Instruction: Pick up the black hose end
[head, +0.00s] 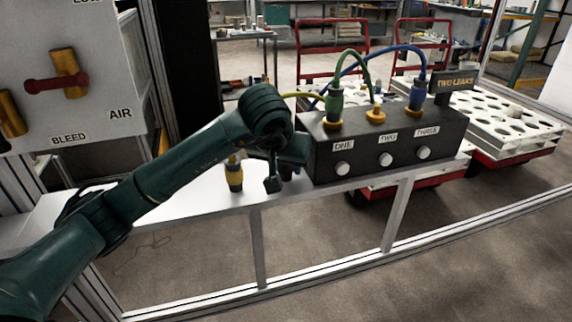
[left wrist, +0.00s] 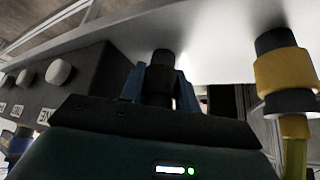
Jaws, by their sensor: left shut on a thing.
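My left gripper (head: 279,179) is low at the front of the white bench, left of the black valve box. It also shows in the left wrist view (left wrist: 160,88), with its two bluish fingers shut on the black hose end (left wrist: 162,60), a short dark cylinder. In the head view the gripper and wrist largely hide this hose end. A yellow and black hose end (head: 235,177) stands just left of the gripper. It also shows at the right of the left wrist view (left wrist: 283,72). My right gripper is not in view.
The black box (head: 390,137) carries several white knobs, labels ONE, TWO, THREE, and green and blue hoses on top. A white panel (head: 62,100) with a red-handled valve stands at left. White racks (head: 505,125) on red carts are behind right.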

